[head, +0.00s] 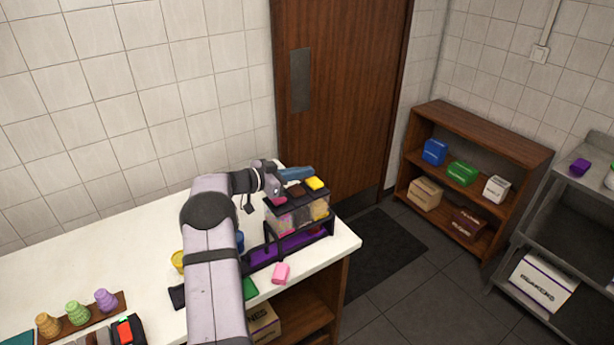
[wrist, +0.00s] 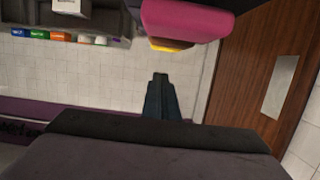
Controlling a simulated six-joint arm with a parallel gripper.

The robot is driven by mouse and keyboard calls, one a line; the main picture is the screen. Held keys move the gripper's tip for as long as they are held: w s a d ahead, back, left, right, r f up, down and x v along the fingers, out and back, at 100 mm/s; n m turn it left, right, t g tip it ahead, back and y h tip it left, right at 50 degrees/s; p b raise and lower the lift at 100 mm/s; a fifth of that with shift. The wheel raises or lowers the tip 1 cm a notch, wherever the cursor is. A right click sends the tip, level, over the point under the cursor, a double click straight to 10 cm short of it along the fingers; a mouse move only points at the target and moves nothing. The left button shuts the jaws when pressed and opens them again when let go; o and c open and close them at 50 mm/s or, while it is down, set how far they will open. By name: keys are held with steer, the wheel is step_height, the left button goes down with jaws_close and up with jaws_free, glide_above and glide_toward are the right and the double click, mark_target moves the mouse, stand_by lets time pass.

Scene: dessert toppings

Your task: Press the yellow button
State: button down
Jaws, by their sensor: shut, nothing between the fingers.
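The yellow button (head: 316,183) is on top of the topping dispenser (head: 297,214), at its right end. A brown button (head: 295,190) is beside it, and a pink button (head: 277,199) is at the left end. My gripper (head: 311,172) has its blue fingers shut and empty, just above and behind the button row, with the tips close to the yellow button. I cannot tell whether they touch it, but a gap seems to show. In the wrist view my shut fingers (wrist: 160,78) point away, and a yellow edge (wrist: 172,46) shows behind a large pink block (wrist: 185,20).
A purple tray (head: 291,245) lies under the dispenser on the white counter (head: 345,242). A pink cup (head: 281,272) stands in front of it. Colored cones (head: 78,313) stand at lower left. A wooden door (head: 342,90) is behind, and a shelf (head: 478,150) is at right.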

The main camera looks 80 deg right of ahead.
steer(key=b+v, duration=0.3)
steer(key=v, duration=0.5)
steer(key=shift+w+a, duration=0.25)
stand_by(0.4)
